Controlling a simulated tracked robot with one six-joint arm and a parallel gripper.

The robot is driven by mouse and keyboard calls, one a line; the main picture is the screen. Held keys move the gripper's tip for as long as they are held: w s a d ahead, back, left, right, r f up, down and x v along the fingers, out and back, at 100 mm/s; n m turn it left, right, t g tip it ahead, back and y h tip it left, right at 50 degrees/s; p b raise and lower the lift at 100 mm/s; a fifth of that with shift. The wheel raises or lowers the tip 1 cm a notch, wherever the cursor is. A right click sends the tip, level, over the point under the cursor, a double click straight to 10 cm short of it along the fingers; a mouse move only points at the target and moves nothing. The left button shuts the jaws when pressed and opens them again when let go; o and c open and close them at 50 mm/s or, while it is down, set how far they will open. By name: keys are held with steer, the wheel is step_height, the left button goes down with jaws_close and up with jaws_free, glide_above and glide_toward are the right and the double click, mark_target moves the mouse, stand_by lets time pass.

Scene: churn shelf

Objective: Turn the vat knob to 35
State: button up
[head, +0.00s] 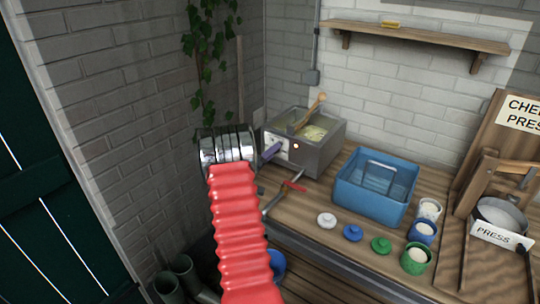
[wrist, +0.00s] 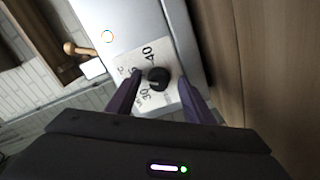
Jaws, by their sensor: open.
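The grey metal vat (head: 322,158) stands on the bench against the wall, with pale curd and a wooden paddle in it. Its white dial plate (head: 270,139) faces my gripper (head: 271,152). In the wrist view the black round knob (wrist: 158,79) sits on the dial plate (wrist: 142,60), where 40 and 30 can be read and other marks are partly hidden. My purple gripper fingers (wrist: 160,76) are open, one on each side of the knob. I cannot tell whether they touch it. The knob's exact setting is not readable.
A blue tub (head: 375,190) stands right of the vat. A red-handled tap (head: 293,186) is below it at the bench edge. White, blue and green lids and several small pots lie farther right, near the press (head: 497,215). A wooden shelf (head: 415,36) is above.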

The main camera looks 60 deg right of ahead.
steer(key=shift+a, duration=0.1)
steer(key=a, duration=0.4)
steer(key=w+a, duration=0.1)
steer(key=a, duration=0.4)
steer(key=w+a, duration=0.1)
steer(key=a, duration=0.3)
steer(key=shift+w+a, duration=0.1)
steer(key=shift+a, duration=0.1)
stand_by(0.3)
steer(key=s+a+r+g+y, duration=0.1)
steer(key=s+a+r+y, duration=0.15)
steer(key=a+r, duration=0.45)
steer(key=s+a+r+y, duration=0.1)
steer(key=a+r+y, duration=0.25)
steer(key=a, duration=0.65)
steer(key=s+a+r+n+t+y, duration=0.2)
steer(key=a+n+t+y, duration=0.2)
steer(key=a, duration=1.6)
steer(key=s+a+r+n+t+y, duration=0.2)
steer(key=a+t+y, duration=0.3)
steer(key=a, duration=1.5)
steer(key=r+n+y, duration=0.1)
steer(key=y, duration=0.1)
steer(key=shift+r+n+y, duration=0.15)
steer(key=shift+n+y, duration=0.25)
